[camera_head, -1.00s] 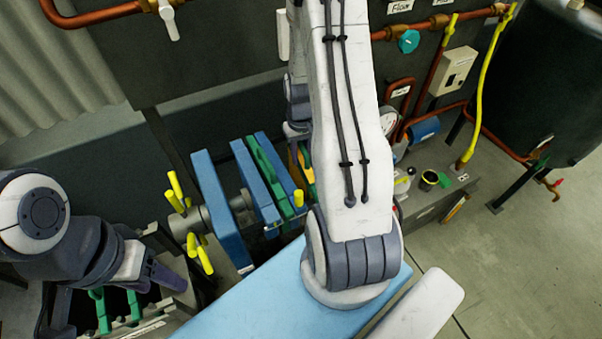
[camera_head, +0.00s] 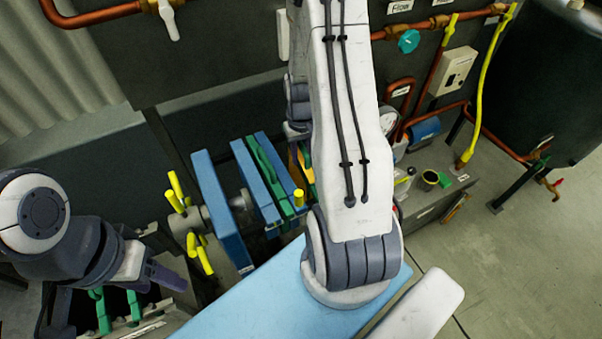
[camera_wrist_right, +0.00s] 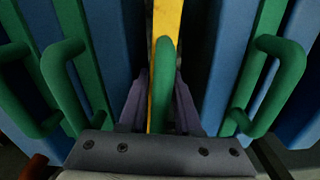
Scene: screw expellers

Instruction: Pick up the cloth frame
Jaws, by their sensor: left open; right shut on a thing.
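The right wrist view shows a yellow cloth frame (camera_wrist_right: 167,20) with a green handle (camera_wrist_right: 163,85) on its near end. My right gripper (camera_wrist_right: 161,105) is shut on this handle, with one dark finger on each side. In the head view a strip of yellow (camera_head: 304,160) shows beside my right arm, among the press plates; my right gripper is hidden there behind the arm. My left gripper (camera_head: 166,274) is open and empty at the lower left, over dark machinery, away from the yellow frame.
Blue plates (camera_head: 222,215) and green frames (camera_head: 272,175) stand in a row left of my right arm. Green handles (camera_wrist_right: 65,85) and (camera_wrist_right: 270,85) flank the held one. Yellow knobs (camera_head: 199,250) stick out at the press end. Pipes and a dark tank (camera_head: 550,90) are at right.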

